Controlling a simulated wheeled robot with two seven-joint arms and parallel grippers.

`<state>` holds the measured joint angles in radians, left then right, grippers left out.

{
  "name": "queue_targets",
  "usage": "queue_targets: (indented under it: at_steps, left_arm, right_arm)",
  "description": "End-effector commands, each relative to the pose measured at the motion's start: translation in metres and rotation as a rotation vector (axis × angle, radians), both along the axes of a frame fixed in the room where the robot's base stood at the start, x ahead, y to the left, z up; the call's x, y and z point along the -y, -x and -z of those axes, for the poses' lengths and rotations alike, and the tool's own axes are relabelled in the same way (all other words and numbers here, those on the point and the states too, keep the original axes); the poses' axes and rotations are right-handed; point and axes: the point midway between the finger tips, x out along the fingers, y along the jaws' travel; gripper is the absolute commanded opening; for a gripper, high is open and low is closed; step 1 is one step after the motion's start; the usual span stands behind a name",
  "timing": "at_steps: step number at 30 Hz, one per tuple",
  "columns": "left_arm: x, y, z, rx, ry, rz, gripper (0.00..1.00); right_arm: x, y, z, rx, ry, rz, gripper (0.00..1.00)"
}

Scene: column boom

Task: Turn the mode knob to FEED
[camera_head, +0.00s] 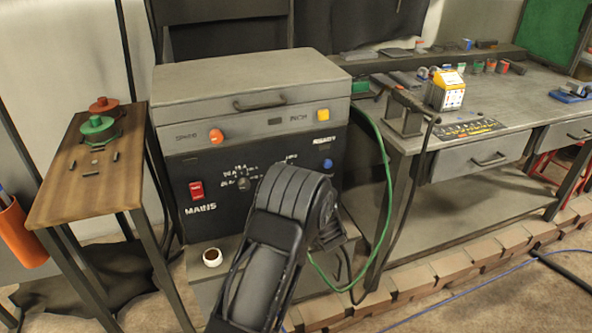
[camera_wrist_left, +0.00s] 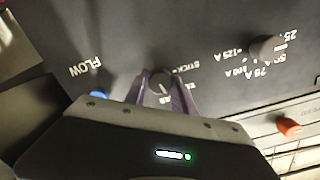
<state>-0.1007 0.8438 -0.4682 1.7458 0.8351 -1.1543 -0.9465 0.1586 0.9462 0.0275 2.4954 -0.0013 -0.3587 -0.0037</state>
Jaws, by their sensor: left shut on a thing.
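The left wrist view looks at the dark front panel from close up, with its lettering turned over. The mode knob (camera_wrist_left: 159,80) is a small dark round knob beside the word STICK; other lettering near it is partly covered. My left gripper (camera_wrist_left: 162,90) is shut on this knob, with one purple finger on each side. I cannot tell for sure which label the knob points to. In the head view my dark arm covers the mode knob and the gripper's fingers. My right gripper is in neither view.
A second dark knob (camera_wrist_left: 268,47) with ampere marks sits near the mode knob; it also shows in the head view (camera_head: 243,184). A blue knob (camera_head: 327,163), a red mains switch (camera_head: 196,190) and an orange knob (camera_head: 216,136) are on the machine. A green cable (camera_head: 388,180) hangs at its right.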

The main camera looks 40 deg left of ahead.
Motion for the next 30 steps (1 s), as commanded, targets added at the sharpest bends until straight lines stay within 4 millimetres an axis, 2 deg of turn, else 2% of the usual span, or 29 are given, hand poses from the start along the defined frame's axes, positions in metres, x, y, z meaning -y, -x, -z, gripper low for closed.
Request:
queue_targets:
  at_steps: [1,9,27,28,30]
  left_arm:
    - [0.001,-0.001,-0.003,-0.030,-0.019,0.002,0.00]
    - [0.001,0.000,-0.001,-0.155,-0.106,0.000,0.00]
    - [0.001,0.000,0.001,-0.200,-0.137,0.001,0.00]
    - [0.000,0.000,0.001,-0.199,-0.136,0.001,0.32]
    - [0.000,0.000,0.001,-0.199,-0.136,0.001,0.38]
  right_arm:
    - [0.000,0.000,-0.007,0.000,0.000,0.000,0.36]
    - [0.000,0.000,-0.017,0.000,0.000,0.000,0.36]
    - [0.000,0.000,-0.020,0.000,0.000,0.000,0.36]
    - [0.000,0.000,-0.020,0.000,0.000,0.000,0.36]
    - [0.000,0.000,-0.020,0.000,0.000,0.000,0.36]
